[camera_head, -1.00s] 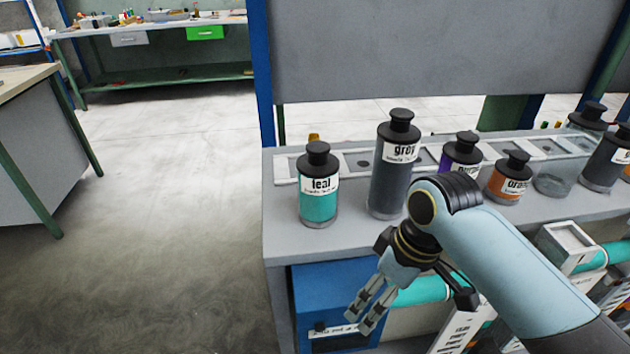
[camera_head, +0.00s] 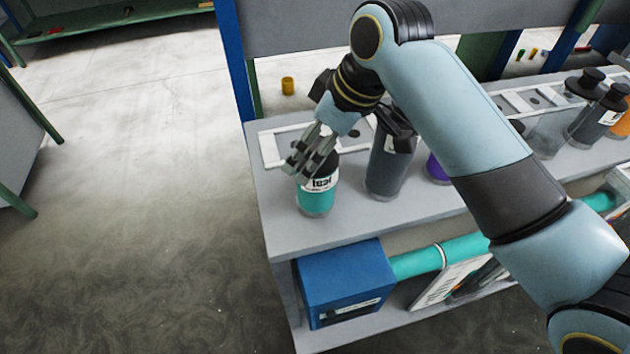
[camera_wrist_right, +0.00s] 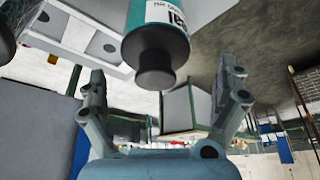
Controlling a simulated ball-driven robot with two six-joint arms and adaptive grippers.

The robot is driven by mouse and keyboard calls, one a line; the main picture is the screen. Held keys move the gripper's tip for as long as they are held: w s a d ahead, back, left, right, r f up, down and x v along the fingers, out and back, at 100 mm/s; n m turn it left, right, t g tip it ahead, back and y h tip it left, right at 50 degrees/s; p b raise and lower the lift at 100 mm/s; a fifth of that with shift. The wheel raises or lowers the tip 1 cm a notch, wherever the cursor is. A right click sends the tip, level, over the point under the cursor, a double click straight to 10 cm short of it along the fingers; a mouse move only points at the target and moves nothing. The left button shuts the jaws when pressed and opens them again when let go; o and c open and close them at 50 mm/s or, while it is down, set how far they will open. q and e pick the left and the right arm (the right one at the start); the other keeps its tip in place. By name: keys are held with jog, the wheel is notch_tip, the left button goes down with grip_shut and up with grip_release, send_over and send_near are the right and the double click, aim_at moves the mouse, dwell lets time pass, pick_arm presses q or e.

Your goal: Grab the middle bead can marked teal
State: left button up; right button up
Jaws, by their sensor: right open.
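The teal can (camera_head: 315,199) stands upright near the left end of the grey shelf top, with a white label reading teal. My left gripper is not in view.
A dark grey can (camera_head: 387,170) stands close to the right of the teal can, partly behind my right arm. More cans (camera_head: 590,125) stand farther right. A white slotted rack (camera_head: 283,147) lies behind. A blue box (camera_head: 345,285) sits on the lower shelf. Floor to the left is clear.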

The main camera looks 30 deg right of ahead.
aim_at(308, 159)
jog(key=shift+w+f, duration=0.25)
jog(key=shift+f, duration=0.1)
jog(key=p+x, duration=0.1)
jog(key=x, duration=0.2)
jog(key=shift+w+f, duration=0.15)
jog(key=shift+f, duration=0.1)
jog(key=shift+w+a+f, duration=0.1)
jog(key=shift+w+f, duration=0.1)
jog(key=shift+f, duration=0.3)
jog(key=c, duration=0.6)
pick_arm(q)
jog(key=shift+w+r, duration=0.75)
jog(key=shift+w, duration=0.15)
pick_arm(e)
jog(key=c, duration=1.1)
